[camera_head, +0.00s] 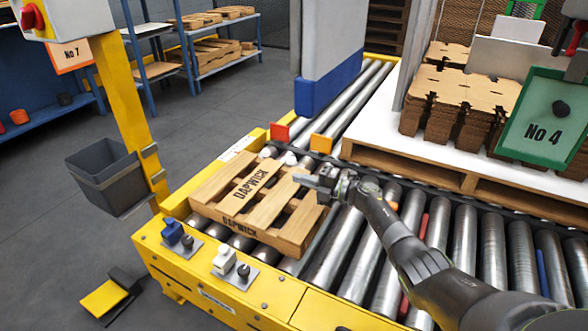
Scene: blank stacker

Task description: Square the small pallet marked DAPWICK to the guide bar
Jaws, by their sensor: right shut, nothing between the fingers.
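The small wooden pallet marked DAPWICK (288,233) lies flat on the rollers at the near left end of the conveyor. The name shows on its top board and on its near side. My right gripper (299,179) is shut and empty at the pallet's far right corner, over or against its edge; I cannot tell if it touches. A dark bar (430,184) runs across the rollers behind the pallet, along the loaded pallet; it may be the guide bar. I cannot tell whether the small pallet is parallel to it. My left gripper is not in view.
A large pallet (400,168) with stacked cardboard blanks (457,100) stands behind the bar. Red (279,132) and orange (321,143) blocks stand near the pallet's far side. Knobs (223,262) sit on the yellow frame (270,306). A grey bin (108,175) hangs at left. Bare rollers lie right.

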